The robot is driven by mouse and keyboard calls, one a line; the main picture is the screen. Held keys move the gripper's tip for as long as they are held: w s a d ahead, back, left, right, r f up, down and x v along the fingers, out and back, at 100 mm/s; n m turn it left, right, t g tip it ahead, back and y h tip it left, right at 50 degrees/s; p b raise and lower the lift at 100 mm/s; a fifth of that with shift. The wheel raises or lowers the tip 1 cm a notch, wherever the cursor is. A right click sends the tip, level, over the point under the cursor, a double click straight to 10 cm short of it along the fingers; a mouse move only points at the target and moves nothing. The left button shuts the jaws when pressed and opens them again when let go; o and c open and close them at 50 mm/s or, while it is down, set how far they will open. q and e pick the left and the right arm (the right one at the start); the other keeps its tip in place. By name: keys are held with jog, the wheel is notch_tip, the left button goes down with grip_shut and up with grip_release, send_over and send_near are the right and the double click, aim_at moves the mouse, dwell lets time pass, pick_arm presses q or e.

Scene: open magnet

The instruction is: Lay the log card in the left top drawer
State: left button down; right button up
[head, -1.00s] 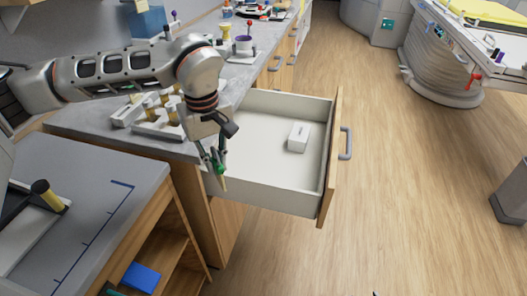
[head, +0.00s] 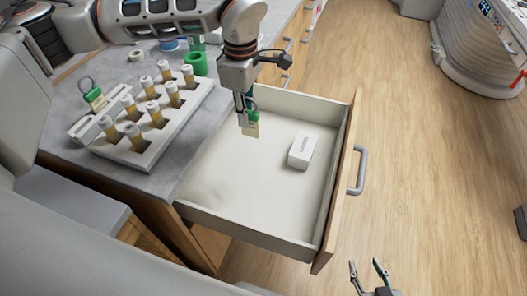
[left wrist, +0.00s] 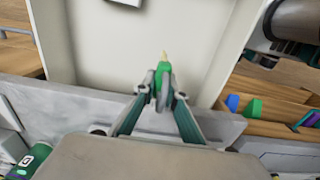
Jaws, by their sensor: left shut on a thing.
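My left gripper (head: 246,106) is shut on the log card (head: 251,127), a small cream card with a green top. It hangs upright above the open drawer (head: 225,190), toward the back-left part. In the left wrist view the card's green part (left wrist: 163,78) shows between the fingertips, with the pale drawer floor (left wrist: 110,45) beyond. I cannot tell how high above the floor it is. My right gripper (head: 369,271) is empty, with its fingers apart, low in the head view and in front of the drawer.
A white box (head: 302,150) lies in the drawer, right of the held card. The drawer floor in front is bare. The drawer front has a grey handle (head: 357,170). A vial rack (head: 150,145) and another green-topped tag (head: 95,97) stand on the counter at left.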

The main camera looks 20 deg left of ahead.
aim_at(247, 135)
pick_arm(q)
jog(key=shift+w+f, duration=0.1)
jog(key=shift+f, duration=0.3)
notch_tip(247, 135, down, 19)
jog(key=shift+f+b, duration=0.1)
jog(key=shift+b, duration=0.3)
jog(key=c, duration=2.3)
grip_release()
jog(key=shift+c, duration=0.2)
jog(key=shift+o, duration=1.3)
notch_tip(247, 135, up, 11)
jog(key=shift+r, duration=0.6)
